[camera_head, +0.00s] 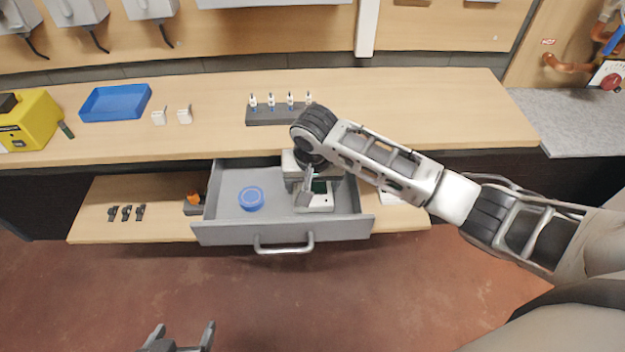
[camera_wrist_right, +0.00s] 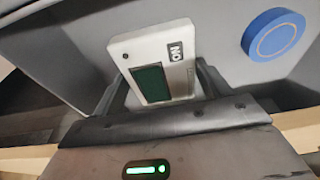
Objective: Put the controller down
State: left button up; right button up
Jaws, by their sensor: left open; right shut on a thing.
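The controller is a white box with a dark green screen and an "NO" label. In the right wrist view the controller (camera_wrist_right: 183,48) is between the fingers of my right gripper (camera_wrist_right: 160,95), which is shut on it. In the head view the controller (camera_head: 318,203) is in the right part of the open grey drawer (camera_head: 240,232), partly hidden by my right gripper (camera_head: 308,190). I cannot tell whether it touches the drawer floor. My left gripper (camera_head: 182,335) is open and empty at the bottom, over the floor, away from the drawer.
A round blue object (camera_head: 251,198) lies in the drawer, left of the controller. Above it, the worktop (camera_head: 220,140) holds a blue tray (camera_head: 115,103), a yellow device (camera_head: 30,122) and a dark rack (camera_head: 275,115). Small black parts (camera_head: 126,212) lie on the lower shelf.

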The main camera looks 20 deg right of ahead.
aim_at(314, 198)
jog(key=o, duration=1.1)
jog(key=v, duration=1.2)
